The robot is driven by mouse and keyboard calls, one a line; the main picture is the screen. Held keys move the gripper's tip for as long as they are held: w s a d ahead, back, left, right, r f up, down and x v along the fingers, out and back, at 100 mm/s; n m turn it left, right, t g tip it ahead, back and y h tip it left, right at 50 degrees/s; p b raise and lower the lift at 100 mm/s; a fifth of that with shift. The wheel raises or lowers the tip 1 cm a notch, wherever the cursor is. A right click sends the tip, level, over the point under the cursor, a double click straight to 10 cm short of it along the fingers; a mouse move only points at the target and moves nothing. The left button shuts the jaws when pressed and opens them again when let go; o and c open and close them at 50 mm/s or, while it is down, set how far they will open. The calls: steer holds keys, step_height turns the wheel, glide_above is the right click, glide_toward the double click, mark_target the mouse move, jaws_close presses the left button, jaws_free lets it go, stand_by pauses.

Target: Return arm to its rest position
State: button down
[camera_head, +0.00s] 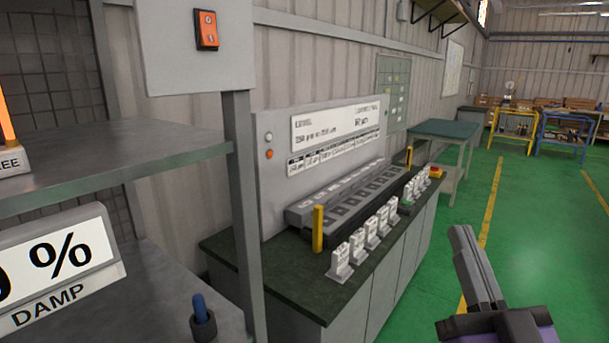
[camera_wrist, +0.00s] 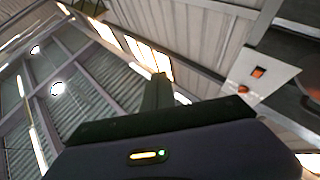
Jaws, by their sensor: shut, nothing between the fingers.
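My gripper (camera_head: 463,232) is at the lower right of the head view, pointing up, with its grey fingers together and nothing between them. It is in open air in front of the green floor and touches nothing. In the wrist view my gripper (camera_wrist: 158,90) points up toward the ceiling lights and the corrugated wall, and its dark body fills the lower part.
A grey shelf (camera_head: 120,165) with a post stands close at left, bearing a DAMP display (camera_head: 60,262). A switch box (camera_head: 160,50) hangs above. The green floor (camera_head: 540,230) at right is clear.

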steer(key=s+f+g, duration=0.9)
steer(key=s+f, duration=2.1)
steer(key=s, duration=0.3)
steer(key=shift+s+g+h, duration=0.2)
steer(key=shift+g+h, duration=0.2)
